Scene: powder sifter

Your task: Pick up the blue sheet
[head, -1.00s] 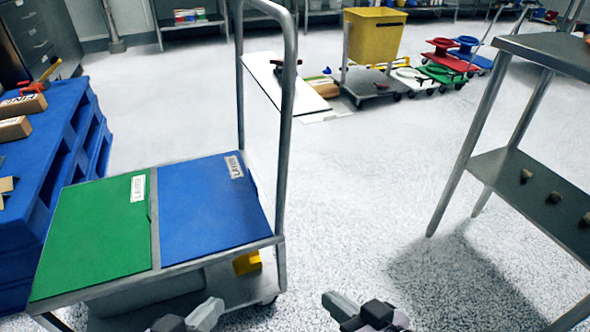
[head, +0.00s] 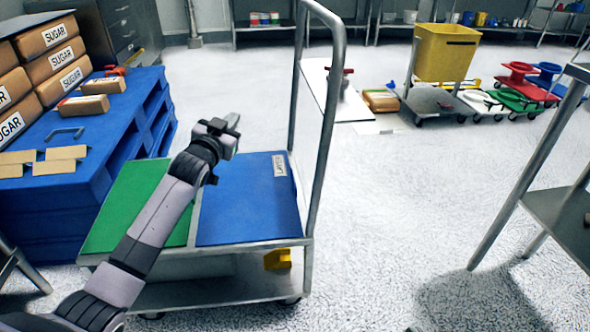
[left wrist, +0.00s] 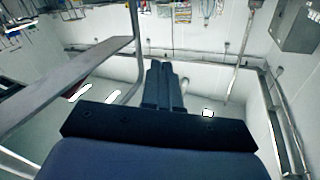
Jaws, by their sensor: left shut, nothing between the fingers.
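The blue sheet (head: 248,212) lies flat on the right half of the metal cart's top, with a white label near its far right corner. A green sheet (head: 125,215) lies beside it on the left half, partly hidden behind my left arm. My left gripper (head: 232,124) is above the cart, over the far side near where the two sheets meet. It is shut and empty; its closed fingers (left wrist: 162,85) also show in the left wrist view, which faces the room and not the sheet. My right gripper is out of view.
The cart's tall handle (head: 328,110) rises at its right side. A blue pallet (head: 120,130) with sugar bags (head: 58,62) stands to the left. A metal table (head: 560,205) is at the right. The speckled floor between cart and table is clear.

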